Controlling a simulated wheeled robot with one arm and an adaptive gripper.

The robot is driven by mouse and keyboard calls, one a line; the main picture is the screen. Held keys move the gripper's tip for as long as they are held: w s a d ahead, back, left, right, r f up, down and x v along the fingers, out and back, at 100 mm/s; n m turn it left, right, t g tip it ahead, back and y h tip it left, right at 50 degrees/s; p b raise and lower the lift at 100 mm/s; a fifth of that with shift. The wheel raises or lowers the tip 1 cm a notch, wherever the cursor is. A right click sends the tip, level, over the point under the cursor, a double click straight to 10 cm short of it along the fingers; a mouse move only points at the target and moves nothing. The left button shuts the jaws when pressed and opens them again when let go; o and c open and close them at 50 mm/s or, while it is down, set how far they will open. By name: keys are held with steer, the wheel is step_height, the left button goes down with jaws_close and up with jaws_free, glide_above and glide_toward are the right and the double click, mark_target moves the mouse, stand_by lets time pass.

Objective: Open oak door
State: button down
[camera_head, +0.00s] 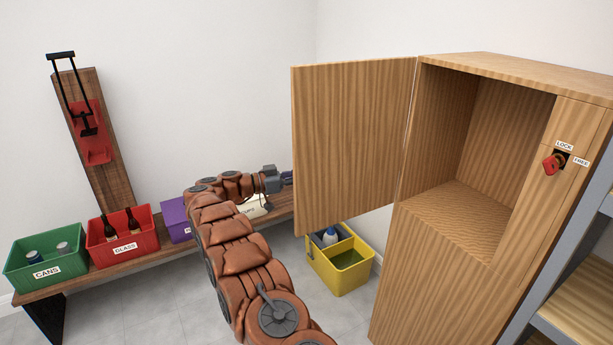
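The oak door (350,140) stands wide open, swung out to the left of the oak cabinet (430,270) on its left-side hinge. The upper compartment behind it is empty where I can see in. A red latch (553,163) with labels "LOCK" and "FREE" sits on the cabinet's right front panel. My gripper (287,178) is at the end of my orange-brown arm, just left of the door's free edge. Its fingers are small and partly hidden, and I cannot tell whether they touch the door or are open.
A bench (150,254) along the wall holds a green cans bin (47,262), a red glass bin (123,240) and a purple bin (176,219). A yellow bucket (345,277) stands on the floor below the door. Metal shelving (585,250) is at right.

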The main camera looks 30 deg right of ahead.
steer(key=shift+w+d, duration=0.1)
steer(key=shift+w, duration=0.1)
stand_by(0.3)
steer(key=c, duration=1.5)
jaws_free()
steer(key=v, duration=0.7)
steer(key=shift+a, duration=0.4)
steer(key=shift+w, duration=0.15)
